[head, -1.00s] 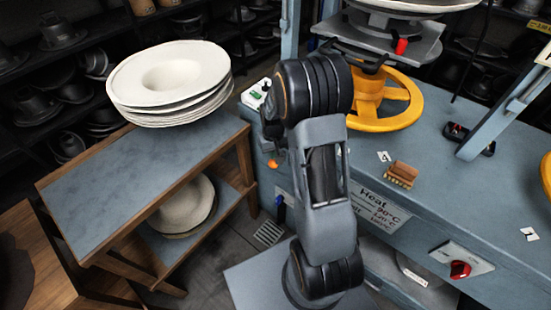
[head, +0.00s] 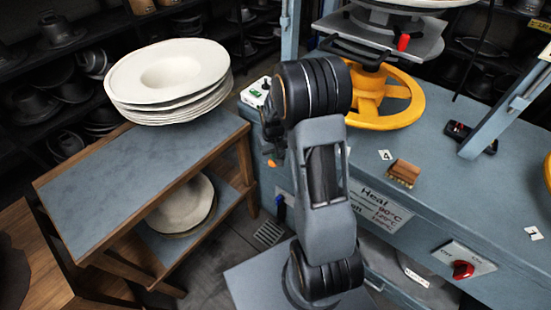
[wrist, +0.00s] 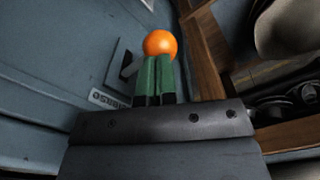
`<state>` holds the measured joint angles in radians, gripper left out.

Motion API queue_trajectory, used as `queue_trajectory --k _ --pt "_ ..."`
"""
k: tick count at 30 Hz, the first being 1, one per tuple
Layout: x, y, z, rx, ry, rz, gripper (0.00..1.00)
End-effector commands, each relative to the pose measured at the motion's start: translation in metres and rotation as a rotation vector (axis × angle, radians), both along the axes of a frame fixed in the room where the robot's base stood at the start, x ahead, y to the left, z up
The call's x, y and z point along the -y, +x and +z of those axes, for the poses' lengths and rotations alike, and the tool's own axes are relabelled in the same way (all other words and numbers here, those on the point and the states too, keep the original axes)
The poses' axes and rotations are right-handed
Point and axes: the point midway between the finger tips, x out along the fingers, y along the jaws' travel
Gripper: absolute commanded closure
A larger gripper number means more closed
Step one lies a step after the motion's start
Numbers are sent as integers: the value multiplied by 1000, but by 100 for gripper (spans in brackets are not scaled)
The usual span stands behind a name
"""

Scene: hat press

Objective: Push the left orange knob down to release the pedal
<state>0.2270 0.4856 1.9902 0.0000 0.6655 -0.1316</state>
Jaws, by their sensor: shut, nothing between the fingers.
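One orange ball knob (wrist: 160,44) shows large in the wrist view, just beyond my fingertips. In the head view the same knob (head: 272,163) is a small orange spot at the left end of the blue press bench. My gripper (wrist: 157,60) has green fingers pressed together with nothing between them. Its tips overlap the knob's lower edge in the wrist view; I cannot tell whether they touch it. In the head view my arm hides most of the gripper, with a dark part showing just above the knob. I cannot make out the pedal.
A wooden side table (head: 140,178) stands to the left, with stacked white hat blanks (head: 170,80) on top. The blue press bench (head: 440,195) carries a yellow handwheel (head: 405,115), a brush (head: 404,173) and a red switch (head: 463,270). Wooden framing (wrist: 208,60) lies right of the knob.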

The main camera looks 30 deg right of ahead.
Motion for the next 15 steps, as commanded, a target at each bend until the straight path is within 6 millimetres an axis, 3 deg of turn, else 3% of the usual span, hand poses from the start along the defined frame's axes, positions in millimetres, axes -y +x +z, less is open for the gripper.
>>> queue_trajectory --k 15 --pt "0 0 -23 -1 0 0 100"
